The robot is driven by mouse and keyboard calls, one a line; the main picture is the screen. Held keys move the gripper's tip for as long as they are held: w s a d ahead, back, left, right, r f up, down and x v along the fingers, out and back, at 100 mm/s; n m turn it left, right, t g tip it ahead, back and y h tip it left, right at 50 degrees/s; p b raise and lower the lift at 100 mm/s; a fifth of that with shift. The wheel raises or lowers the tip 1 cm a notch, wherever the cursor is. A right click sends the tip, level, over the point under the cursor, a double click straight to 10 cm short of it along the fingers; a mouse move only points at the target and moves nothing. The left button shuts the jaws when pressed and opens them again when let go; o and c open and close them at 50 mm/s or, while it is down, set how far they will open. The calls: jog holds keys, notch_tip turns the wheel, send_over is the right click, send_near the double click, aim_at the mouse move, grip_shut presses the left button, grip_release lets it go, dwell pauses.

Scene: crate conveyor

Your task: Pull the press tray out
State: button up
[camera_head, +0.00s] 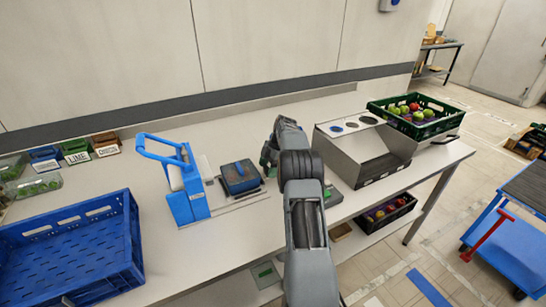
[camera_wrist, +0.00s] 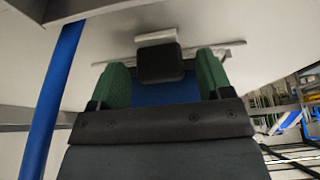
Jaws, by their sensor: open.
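The press, a blue frame (camera_head: 187,208) with a raised blue lever (camera_head: 155,140), stands on the bench left of my arm. Its tray (camera_head: 240,178), a dark, blue-topped block, sits to the right of the frame on a flat base. My gripper (camera_head: 268,156) is to the right of the tray and partly hidden by my arm. In the wrist view my gripper (camera_wrist: 163,66) has its two green fingers apart. A dark block (camera_wrist: 160,64) shows between them, with a blue surface below it in the picture. I cannot tell whether the fingers touch either.
A blue crate (camera_head: 125,235) stands at the bench's left, near labelled bins (camera_head: 75,152). A metal chute box (camera_head: 375,160) stands right of my arm, with a green crate of fruit (camera_head: 440,128) beyond. The bench in front of the press is clear.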

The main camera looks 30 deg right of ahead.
jog(key=p+v, duration=0.3)
jog(key=v, duration=1)
jog(key=shift+r, duration=0.15)
